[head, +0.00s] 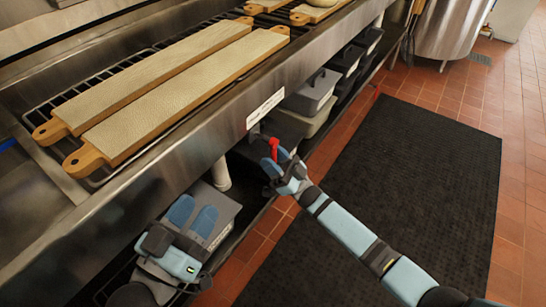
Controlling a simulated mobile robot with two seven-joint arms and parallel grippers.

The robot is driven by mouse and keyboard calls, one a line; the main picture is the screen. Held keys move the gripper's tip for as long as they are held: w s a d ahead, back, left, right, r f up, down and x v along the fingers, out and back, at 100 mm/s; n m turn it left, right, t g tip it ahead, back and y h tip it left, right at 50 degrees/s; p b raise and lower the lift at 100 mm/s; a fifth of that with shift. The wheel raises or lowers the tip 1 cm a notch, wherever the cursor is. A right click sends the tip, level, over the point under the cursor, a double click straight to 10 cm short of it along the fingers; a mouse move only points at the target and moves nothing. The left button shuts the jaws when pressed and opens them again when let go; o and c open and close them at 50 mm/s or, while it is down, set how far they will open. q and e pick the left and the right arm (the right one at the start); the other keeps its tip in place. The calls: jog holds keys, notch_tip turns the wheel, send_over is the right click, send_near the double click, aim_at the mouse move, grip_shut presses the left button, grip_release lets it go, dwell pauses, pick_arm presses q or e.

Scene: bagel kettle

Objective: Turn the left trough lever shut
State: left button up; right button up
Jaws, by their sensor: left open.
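I cannot see another lever. My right gripper (272,155) reaches in from the lower right and is right at the red lever, overlapping its lower part. Its fingers are small and partly hidden, so I cannot tell whether they grip it. My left gripper (193,214) is at the lower left, below the trough edge. Its two blue fingers stand apart with nothing between them, in front of a grey bin.
Two long boards (190,92) lie on a rack in the trough. Grey bins (311,94) stand on the shelf underneath. A white pipe (221,174) hangs between the grippers.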

jog(key=v, duration=1.4)
jog(key=shift+w, duration=0.1)
